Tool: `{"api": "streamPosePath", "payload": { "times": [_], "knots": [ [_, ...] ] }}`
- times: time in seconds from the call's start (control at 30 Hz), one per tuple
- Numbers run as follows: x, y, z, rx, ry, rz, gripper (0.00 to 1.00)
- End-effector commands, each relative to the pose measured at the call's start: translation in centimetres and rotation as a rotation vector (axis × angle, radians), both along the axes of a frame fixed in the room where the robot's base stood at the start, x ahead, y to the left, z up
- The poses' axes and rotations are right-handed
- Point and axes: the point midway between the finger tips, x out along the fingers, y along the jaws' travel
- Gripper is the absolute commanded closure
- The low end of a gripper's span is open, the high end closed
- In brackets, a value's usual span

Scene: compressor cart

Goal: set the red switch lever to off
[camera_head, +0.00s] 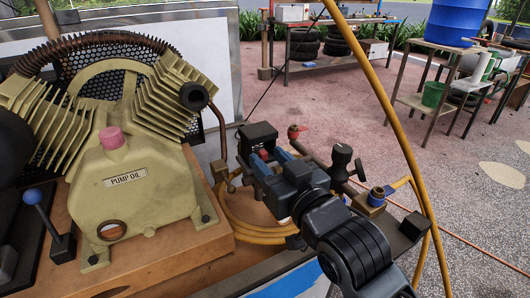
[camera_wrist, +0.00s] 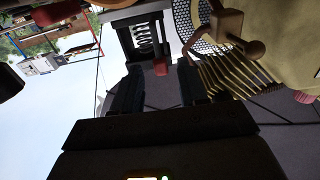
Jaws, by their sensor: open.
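The red switch lever (camera_head: 263,154) sticks out below a black switch box (camera_head: 257,135) beside the compressor. In the wrist view the lever's red tip (camera_wrist: 161,67) shows just ahead of and between my two fingers, under the box's open frame with a spring (camera_wrist: 145,38). My gripper (camera_head: 267,162) is open, its blue-grey fingers reaching up to the lever from the front right. In the wrist view my gripper (camera_wrist: 158,78) has a clear gap between its dark fingers. I cannot tell whether a finger touches the lever.
The beige compressor (camera_head: 135,175) with a pink cap stands close left. A red-handled valve (camera_head: 293,132) and a black knob (camera_head: 341,155) sit right of the box. A yellow hose (camera_head: 385,100) arcs across the right.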

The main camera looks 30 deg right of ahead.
Motion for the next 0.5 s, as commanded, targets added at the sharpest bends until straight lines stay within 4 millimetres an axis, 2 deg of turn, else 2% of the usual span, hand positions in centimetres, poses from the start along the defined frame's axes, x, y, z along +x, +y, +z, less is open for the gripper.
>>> {"api": "streamPosePath", "payload": {
  "times": [0.2,0.5],
  "knots": [
    [2.4,0.1,0.0,0.001,-0.001,0.001,0.57],
    [3.0,0.0,0.0,0.001,0.001,0.001,0.57]
  ]
}}
